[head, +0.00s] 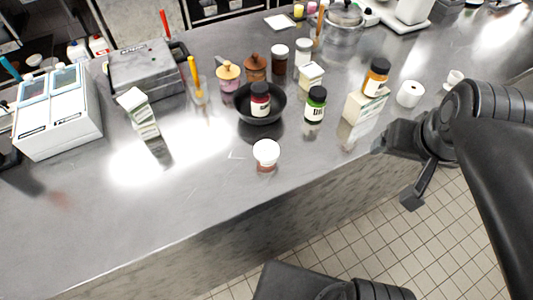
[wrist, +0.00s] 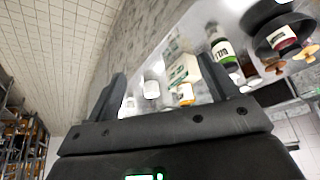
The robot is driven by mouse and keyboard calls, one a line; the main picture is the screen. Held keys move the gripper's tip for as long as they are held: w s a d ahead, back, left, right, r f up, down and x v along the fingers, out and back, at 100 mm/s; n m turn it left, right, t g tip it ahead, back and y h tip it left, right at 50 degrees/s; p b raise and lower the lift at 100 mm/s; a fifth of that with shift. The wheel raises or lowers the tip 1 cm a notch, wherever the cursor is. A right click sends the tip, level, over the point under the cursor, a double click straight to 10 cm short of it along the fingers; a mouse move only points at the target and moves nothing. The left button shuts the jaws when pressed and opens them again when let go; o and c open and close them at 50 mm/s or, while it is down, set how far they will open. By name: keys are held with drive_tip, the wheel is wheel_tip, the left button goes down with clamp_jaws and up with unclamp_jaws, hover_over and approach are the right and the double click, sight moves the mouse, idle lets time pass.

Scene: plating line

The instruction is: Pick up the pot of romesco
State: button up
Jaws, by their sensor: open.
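A small pot with a white lid and a reddish body (head: 266,154) stands alone near the front edge of the steel counter. It looks like the romesco, but I cannot read a label. In the wrist view I cannot make it out clearly. My gripper (head: 396,172) is at the counter's front edge, well to the right of the pot. In the wrist view its two fingers (wrist: 165,88) are spread apart with nothing held between them.
A black bowl (head: 272,117) with a dark-lidded jar (head: 260,104) stands behind the pot. The counter (head: 200,205) left of the pot is clear.

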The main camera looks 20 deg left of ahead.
drive_tip(key=w+a+f+n+g, duration=0.1)
drive_tip(key=w+a+g, duration=0.15)
drive_tip(key=a, duration=0.45)
drive_tip(key=w+a+f+n+g, duration=0.1)
drive_tip(key=w+a+n, duration=0.1)
drive_tip(key=w+a, duration=0.35)
drive_tip(key=n+g, duration=0.1)
drive_tip(key=g, duration=0.1)
approach(266, 150)
drive_tip(key=shift+w+a+f+t, duration=0.1)
drive_tip(key=shift+w+t, duration=0.15)
drive_tip(key=shift+w, duration=0.15)
wheel_tip(266, 150, down, 5)
drive_tip(key=shift+f, duration=0.15)
drive_tip(key=shift+s+f, duration=0.25)
drive_tip(key=shift+f, duration=1.1)
drive_tip(key=shift+s+f, duration=0.25)
drive_tip(key=shift+f, duration=1.15)
drive_tip(key=c, duration=0.9)
